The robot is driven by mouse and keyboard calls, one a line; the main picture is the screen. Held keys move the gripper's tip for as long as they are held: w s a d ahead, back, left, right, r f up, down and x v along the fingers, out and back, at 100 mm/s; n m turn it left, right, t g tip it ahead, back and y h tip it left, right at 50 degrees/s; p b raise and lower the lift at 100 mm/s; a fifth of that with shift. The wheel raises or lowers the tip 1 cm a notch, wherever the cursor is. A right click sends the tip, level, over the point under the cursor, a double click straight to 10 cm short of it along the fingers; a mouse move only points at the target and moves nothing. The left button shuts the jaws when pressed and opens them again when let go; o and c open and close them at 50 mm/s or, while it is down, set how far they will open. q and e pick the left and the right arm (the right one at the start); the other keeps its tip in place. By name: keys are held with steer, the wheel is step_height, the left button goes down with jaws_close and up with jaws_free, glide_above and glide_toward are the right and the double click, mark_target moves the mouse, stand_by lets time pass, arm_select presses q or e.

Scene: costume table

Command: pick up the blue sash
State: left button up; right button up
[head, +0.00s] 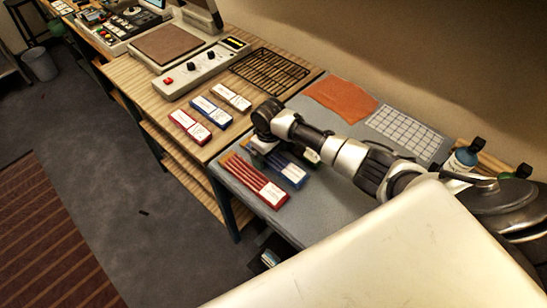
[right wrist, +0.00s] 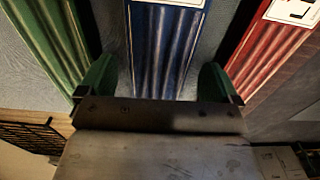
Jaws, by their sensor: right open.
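The blue sash (head: 290,172) lies folded with a white label on the grey table, next to the red sash (head: 252,178). My right gripper (head: 262,148) is over the far end of the blue sash and hides part of it. In the right wrist view, the blue sash (right wrist: 165,50) lies between the two spread fingers of my right gripper (right wrist: 158,82), with a gap on each side. The green sash (right wrist: 48,35) is left of it and the red sash (right wrist: 268,45) is right of it. My left gripper is not in view.
An orange cloth (head: 341,98) and a white gridded sheet (head: 408,131) lie at the back of the grey table (head: 325,205). Several labelled boxes, such as a blue one (head: 211,111), and a black wire rack (head: 270,72) are on the wooden table. Bottles stand at the right.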

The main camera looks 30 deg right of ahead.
steer(key=shift+w+f, duration=0.15)
steer(key=shift+c, duration=0.6)
steer(key=c, duration=0.9)
